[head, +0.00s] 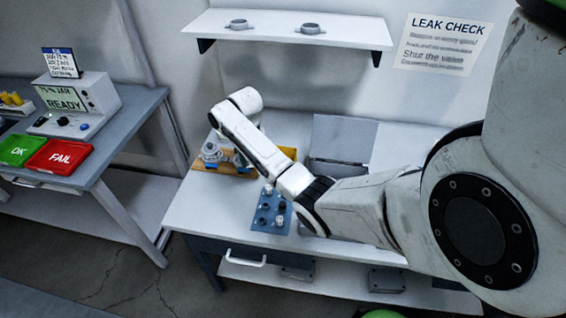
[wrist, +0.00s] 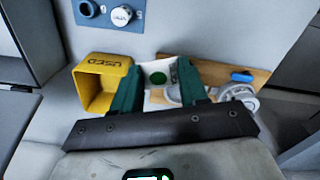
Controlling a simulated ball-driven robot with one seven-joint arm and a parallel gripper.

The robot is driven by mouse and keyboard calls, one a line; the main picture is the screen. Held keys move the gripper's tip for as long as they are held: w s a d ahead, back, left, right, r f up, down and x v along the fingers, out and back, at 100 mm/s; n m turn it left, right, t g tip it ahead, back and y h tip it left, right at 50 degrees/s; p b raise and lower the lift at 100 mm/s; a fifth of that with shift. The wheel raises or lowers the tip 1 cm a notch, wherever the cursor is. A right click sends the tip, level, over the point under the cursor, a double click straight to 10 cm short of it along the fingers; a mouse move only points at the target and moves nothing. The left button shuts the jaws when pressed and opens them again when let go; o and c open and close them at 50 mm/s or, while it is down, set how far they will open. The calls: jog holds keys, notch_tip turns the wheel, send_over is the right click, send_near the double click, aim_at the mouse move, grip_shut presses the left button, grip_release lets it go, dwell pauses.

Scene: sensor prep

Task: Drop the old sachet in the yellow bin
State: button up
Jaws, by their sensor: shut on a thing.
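In the wrist view my gripper (wrist: 158,82) has its two green fingers on either side of a white sachet (wrist: 157,68) with a green dot, and it is shut on it. The yellow bin (wrist: 84,88), marked USED, is just left of the fingers, with its opening in view. The sachet shows to the right of the bin, not inside it. In the head view only part of the yellow bin (head: 288,152) shows behind my arm; my fingers and the sachet are hidden there.
A wooden board (head: 238,169) with a grey metal fitting (head: 211,152) stands left of the bin in the head view. A blue block (head: 267,222) with several dark knobs lies at the bench's front. A shelf (head: 270,30) hangs above. Green and red trays (head: 50,157) are on the left table.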

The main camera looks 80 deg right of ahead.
jog(key=s+d+r+m, duration=0.3)
jog(key=s+d+m, duration=0.1)
jog(key=s+d, duration=0.55)
jog(key=f+b, duration=0.2)
jog(key=d+f+b, duration=0.1)
jog(key=f+b, duration=0.1)
jog(key=f, duration=0.1)
jog(key=shift+w+f, duration=0.2)
jog(key=shift+f, duration=0.15)
jog(key=o, duration=1.1)
notch_tip(320, 180, up, 11)
send_over(288, 148)
jog(key=a, duration=0.4)
jog(key=shift+s+d+f+p, duration=0.1)
jog(key=shift+s+p, duration=0.25)
jog(key=shift+p, duration=0.05)
